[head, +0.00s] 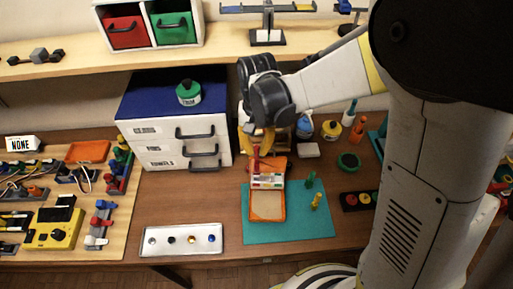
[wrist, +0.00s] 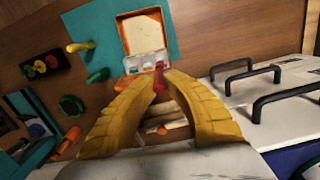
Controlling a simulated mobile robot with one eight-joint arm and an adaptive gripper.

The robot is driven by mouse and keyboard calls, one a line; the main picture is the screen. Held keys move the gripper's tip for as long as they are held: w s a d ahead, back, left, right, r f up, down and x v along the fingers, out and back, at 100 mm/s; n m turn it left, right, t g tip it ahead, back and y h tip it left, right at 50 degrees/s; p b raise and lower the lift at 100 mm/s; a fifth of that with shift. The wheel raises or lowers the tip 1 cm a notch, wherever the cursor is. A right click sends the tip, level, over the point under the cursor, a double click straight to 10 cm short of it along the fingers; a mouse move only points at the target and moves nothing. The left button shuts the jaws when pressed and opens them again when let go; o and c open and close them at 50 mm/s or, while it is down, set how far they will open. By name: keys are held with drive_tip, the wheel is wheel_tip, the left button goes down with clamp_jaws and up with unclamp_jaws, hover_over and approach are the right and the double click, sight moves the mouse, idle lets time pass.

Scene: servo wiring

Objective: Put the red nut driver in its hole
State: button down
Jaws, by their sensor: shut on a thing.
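My gripper (head: 257,150) has its yellow fingers closed around a red tool, which I take as the red nut driver (head: 255,164). It also shows between the fingertips in the wrist view (wrist: 160,82). It is roughly upright, just behind a white strip with coloured marks (head: 267,181) on the far part of an orange-rimmed tray (head: 267,218). I cannot tell whether its lower end touches anything, and no hole for it shows clearly. A green tool (head: 310,180) and a yellow tool (head: 316,201) are on the teal mat (head: 290,230) to the right.
A drawer cabinet (head: 135,158) with black handles stands close to my gripper's left. A black block with coloured round tops (head: 349,202) and a green ring (head: 348,162) are to the right. A white tray (head: 160,250) lies front left. Bottles stand behind.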

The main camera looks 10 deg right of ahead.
sight(257, 163)
drive_tip(key=shift+f+b, duration=2)
drive_tip(key=shift+f, duration=0.15)
drive_tip(key=shift+s+f+b, duration=0.15)
drive_tip(key=shift+f+b, duration=1)
idle(0.5)
drive_tip(key=c, duration=0.9)
unclamp_jaws()
drive_tip(key=shift+r, duration=0.1)
drive_tip(key=shift+w+r+p, duration=0.15)
drive_tip(key=shift+r+p, duration=1.1)
drive_tip(key=shift+r, duration=0.5)
drive_tip(key=shift+w+r+p, duration=0.1)
drive_tip(key=shift+r+p, duration=1.1)
drive_tip(key=shift+r, duration=0.5)
